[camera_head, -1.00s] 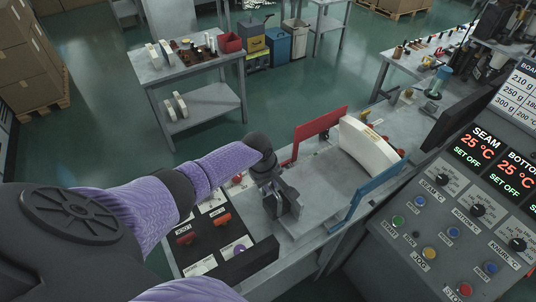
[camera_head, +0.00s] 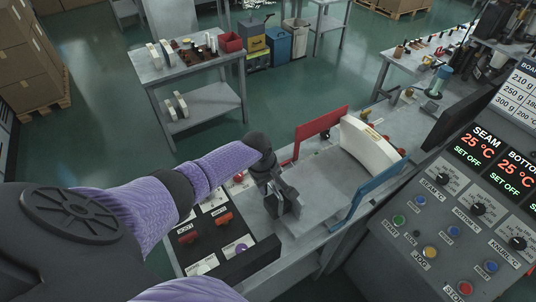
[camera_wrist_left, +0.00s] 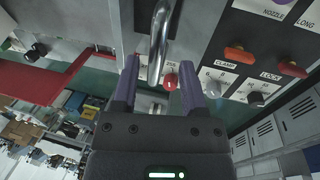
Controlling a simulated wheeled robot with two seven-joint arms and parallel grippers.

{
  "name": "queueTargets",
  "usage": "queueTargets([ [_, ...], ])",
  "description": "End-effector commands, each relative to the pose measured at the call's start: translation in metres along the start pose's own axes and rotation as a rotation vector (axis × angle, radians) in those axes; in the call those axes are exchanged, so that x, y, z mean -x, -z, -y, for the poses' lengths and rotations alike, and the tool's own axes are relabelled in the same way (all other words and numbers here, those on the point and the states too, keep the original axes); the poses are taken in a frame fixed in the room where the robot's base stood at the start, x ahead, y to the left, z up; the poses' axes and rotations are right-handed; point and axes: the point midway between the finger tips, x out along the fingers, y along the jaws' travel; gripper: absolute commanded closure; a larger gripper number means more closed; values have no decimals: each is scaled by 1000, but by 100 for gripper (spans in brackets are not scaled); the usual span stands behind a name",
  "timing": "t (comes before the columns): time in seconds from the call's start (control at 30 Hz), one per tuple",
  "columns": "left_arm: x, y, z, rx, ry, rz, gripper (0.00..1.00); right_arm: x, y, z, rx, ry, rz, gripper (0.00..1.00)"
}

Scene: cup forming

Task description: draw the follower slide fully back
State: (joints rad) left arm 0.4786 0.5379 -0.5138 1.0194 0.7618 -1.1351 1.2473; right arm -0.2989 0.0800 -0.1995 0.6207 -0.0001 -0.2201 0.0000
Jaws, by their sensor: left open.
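My left gripper (camera_head: 287,204) is low over the near end of the grey metal bed of the magazine. In the left wrist view its two purple-sided fingers (camera_wrist_left: 160,82) are open. A bent chrome handle (camera_wrist_left: 159,40) reaches down into the gap between them. I cannot tell whether either finger touches it. The follower slide that this handle seems to belong to is mostly hidden by my gripper in the head view. A curved white stack of blanks (camera_head: 369,146) stands at the far end of the bed. My right gripper is not in view.
A red side plate (camera_head: 321,127) and a blue side plate (camera_head: 378,187) flank the bed. A black panel with red levers (camera_head: 222,219) lies left of my gripper. A grey control console (camera_head: 447,225) stands at the right. The bed between gripper and stack is clear.

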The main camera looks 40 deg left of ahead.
Motion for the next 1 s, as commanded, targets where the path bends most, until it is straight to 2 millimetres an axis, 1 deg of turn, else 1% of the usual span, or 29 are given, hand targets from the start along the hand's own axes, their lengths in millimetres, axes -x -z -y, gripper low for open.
queueTargets([
  [0.07, 14, 0, -1, -1, -2, -1, 45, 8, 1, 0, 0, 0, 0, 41],
  [0.2, 51, 1, -1, -2, -2, -3, 45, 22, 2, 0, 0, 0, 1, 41],
  [0.3, 74, 1, 0, -2, -1, -2, 45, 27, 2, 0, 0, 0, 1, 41],
  [0.4, 88, 1, 0, 0, 0, -2, 45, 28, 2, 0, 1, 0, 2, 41],
  [0.53, 96, 1, 0, 0, 1, -2, 45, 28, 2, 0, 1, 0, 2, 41],
  [1.0, 96, 1, 0, 1, 1, -1, 45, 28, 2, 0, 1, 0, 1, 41],
])
